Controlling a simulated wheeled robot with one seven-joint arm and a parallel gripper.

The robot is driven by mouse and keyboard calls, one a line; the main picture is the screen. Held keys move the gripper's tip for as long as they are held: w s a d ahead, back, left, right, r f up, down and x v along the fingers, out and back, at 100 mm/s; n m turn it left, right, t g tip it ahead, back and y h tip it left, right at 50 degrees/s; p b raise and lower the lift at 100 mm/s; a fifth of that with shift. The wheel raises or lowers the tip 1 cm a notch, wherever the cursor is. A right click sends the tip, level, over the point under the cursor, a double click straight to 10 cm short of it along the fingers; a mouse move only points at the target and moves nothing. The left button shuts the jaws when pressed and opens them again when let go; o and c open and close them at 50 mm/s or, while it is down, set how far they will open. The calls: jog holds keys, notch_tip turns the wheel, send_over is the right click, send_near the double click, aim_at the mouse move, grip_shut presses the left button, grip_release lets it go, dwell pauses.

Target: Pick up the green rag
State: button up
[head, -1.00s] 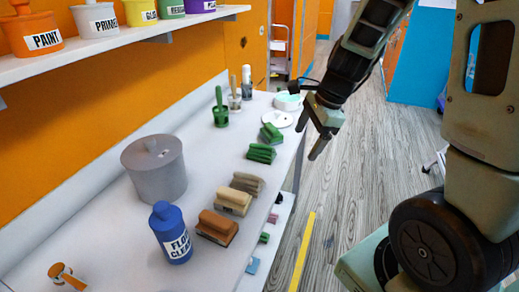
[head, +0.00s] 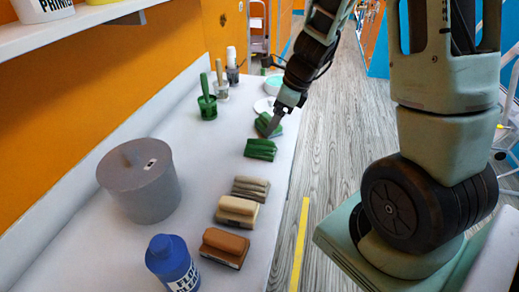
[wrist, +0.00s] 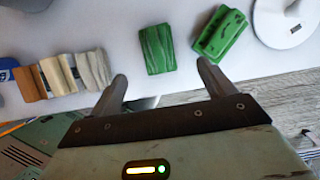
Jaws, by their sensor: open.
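The green rag (head: 260,149), a folded ridged cloth, lies on the white shelf near its right edge. In the wrist view the green rag (wrist: 157,48) lies just beyond the fingertips, roughly centred across the gap between them. My gripper (wrist: 162,74) is open, with nothing between its fingers. In the head view my gripper (head: 274,127) points down over the shelf's edge, overlapping the green block with a handle (head: 266,124) behind the rag. I cannot tell its exact height above the shelf.
A folded tan rag (head: 251,188), a tan handled block (head: 237,211) and a brown one (head: 223,247) lie in front of the green rag. A grey lidded pot (head: 140,185), blue bottle (head: 172,264) and green cup (head: 207,104) stand left. A white lid (wrist: 285,20) lies beyond the green block.

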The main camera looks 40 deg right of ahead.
aim_at(261, 139)
jog(key=b+x, duration=0.1)
jog(key=x, duration=0.6)
jog(key=b+x, duration=0.1)
jog(key=x, duration=0.1)
jog(key=b+x, duration=0.1)
jog(key=x, duration=0.1)
jog(key=shift+a+f, duration=0.15)
jog(key=shift+a, duration=0.25)
jog(key=c, duration=1.1)
